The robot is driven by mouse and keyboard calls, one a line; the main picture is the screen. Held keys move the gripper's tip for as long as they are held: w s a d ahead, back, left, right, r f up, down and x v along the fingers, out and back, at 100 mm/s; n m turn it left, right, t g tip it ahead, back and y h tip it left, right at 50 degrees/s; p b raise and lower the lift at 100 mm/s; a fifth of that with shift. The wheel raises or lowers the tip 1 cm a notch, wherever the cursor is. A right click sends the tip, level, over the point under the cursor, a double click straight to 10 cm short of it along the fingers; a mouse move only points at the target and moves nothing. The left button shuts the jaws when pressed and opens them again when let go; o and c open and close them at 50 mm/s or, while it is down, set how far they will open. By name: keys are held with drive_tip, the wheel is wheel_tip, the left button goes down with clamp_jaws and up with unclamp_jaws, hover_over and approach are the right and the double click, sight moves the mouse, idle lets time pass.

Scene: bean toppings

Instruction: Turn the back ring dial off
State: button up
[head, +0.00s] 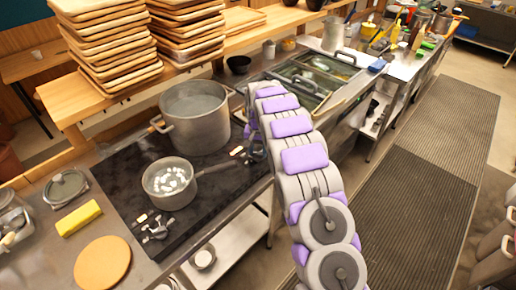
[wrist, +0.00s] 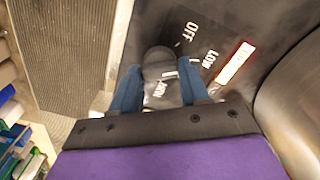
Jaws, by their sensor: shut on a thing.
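The back ring dial is a dark grey round knob (wrist: 158,66) in the wrist view, beside white labels (wrist: 190,32) including OFF and LOW. The blue fingers of my gripper (wrist: 160,88) are on either side of the knob and shut on it. Which label the knob points to is not clear. A small bar (wrist: 235,62) near the labels glows orange-white. In the head view my gripper (head: 257,148) is at the right end of the black cooktop (head: 120,182), next to the big pot, and the knob there is mostly hidden.
A large grey pot (head: 196,128) stands on the back of the cooktop. A saucepan (head: 170,196) with white pieces inside stands in front, its handle pointing toward my gripper. Another dial (head: 157,230) is at the front left. A yellow sponge (head: 79,218) and round board (head: 102,264) lie left.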

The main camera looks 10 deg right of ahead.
sight(257, 153)
drive_tip(key=n+p, duration=0.2)
drive_tip(key=n, duration=0.1)
drive_tip(key=shift+r+p, duration=0.15)
drive_tip(key=shift+p, duration=0.15)
drive_tip(key=shift+w+n+p, duration=0.1)
drive_tip(key=shift+n+p, duration=0.9)
drive_tip(key=shift+n, duration=1)
drive_tip(key=o, duration=1.1)
drive_tip(key=shift+c, duration=0.2)
wheel_tip(257, 153, up, 17)
drive_tip(key=p, duration=0.1)
drive_tip(key=shift+p, duration=0.4)
